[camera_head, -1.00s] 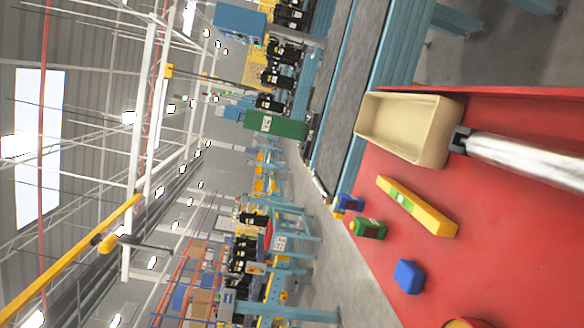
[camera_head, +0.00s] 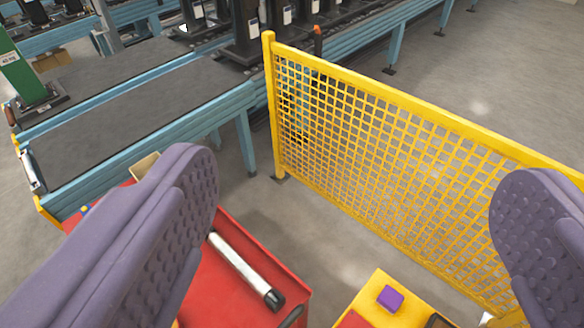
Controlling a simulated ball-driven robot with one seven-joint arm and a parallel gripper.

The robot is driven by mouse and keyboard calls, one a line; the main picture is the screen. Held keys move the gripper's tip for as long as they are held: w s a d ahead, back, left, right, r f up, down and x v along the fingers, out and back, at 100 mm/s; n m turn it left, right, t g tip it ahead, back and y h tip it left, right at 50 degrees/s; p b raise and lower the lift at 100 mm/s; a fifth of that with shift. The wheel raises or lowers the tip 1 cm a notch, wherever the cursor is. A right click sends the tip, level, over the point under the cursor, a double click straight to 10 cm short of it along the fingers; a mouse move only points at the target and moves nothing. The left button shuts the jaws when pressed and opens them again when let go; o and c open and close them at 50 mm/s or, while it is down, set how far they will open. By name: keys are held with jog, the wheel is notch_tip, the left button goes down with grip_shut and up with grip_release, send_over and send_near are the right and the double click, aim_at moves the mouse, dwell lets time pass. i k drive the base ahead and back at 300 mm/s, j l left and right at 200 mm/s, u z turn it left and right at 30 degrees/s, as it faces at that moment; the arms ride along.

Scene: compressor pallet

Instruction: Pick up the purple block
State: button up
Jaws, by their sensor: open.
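The purple block (camera_head: 390,298) is small and sits on a yellow surface (camera_head: 372,290) at the bottom of the view, right of centre. My gripper (camera_head: 350,205) shows as two purple, padded fingers, one at the left and one at the right, spread wide apart. Nothing is between the pads. The block shows in the gap between the fingers, lower down and apart from both of them.
A red table (camera_head: 262,262) with a silver, black-ended cylinder (camera_head: 245,268) lies left of the block. A beige bin (camera_head: 145,166) is partly hidden behind the left finger. A yellow mesh fence (camera_head: 390,150) stands behind the block. A blue-framed conveyor (camera_head: 130,125) runs at the left.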

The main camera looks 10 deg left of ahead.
aim_at(389, 301)
jog(key=k+l+z, duration=0.1)
jog(key=l, duration=0.25)
jog(key=k+l+z, duration=0.1)
jog(key=k+l, duration=0.55)
jog(key=k, duration=0.3)
